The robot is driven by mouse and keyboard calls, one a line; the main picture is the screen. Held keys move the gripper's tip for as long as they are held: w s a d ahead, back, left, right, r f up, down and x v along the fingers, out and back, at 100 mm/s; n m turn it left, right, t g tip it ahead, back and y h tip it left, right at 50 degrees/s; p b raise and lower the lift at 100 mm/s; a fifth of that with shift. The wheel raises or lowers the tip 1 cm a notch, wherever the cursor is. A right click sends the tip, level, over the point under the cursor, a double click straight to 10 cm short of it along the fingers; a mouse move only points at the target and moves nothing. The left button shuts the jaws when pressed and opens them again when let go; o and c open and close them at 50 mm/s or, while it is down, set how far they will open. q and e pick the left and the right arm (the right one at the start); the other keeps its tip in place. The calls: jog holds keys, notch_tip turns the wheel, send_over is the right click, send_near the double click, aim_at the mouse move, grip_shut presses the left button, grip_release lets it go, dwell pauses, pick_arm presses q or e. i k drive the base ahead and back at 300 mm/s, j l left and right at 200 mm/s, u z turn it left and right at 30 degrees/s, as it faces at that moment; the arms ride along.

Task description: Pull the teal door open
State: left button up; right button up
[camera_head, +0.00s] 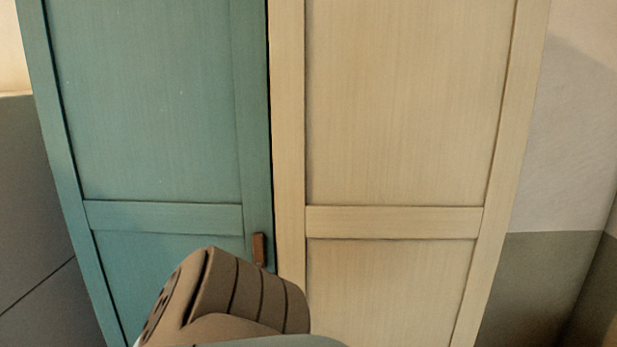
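The teal door (155,110) is the left door of a tall cabinet in the head view. Its small brown upright handle (259,249) is near the door's right edge, just below the crossbar. A thin dark line runs between the teal door and the cream door (400,110); the teal door looks closed or nearly so. A tan, ribbed link of my arm is in front of the door's lower part, just below and left of the handle, and hides part of it. Neither gripper's fingers show.
The cream door fills the right half of the cabinet. A wall (575,150), pale above and grey-green below, is to the right. A dark grey surface (30,210) is to the left. The space in front of the cream door looks clear.

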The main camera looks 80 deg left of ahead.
aim_at(154, 118)
jog(key=u, duration=3.35)
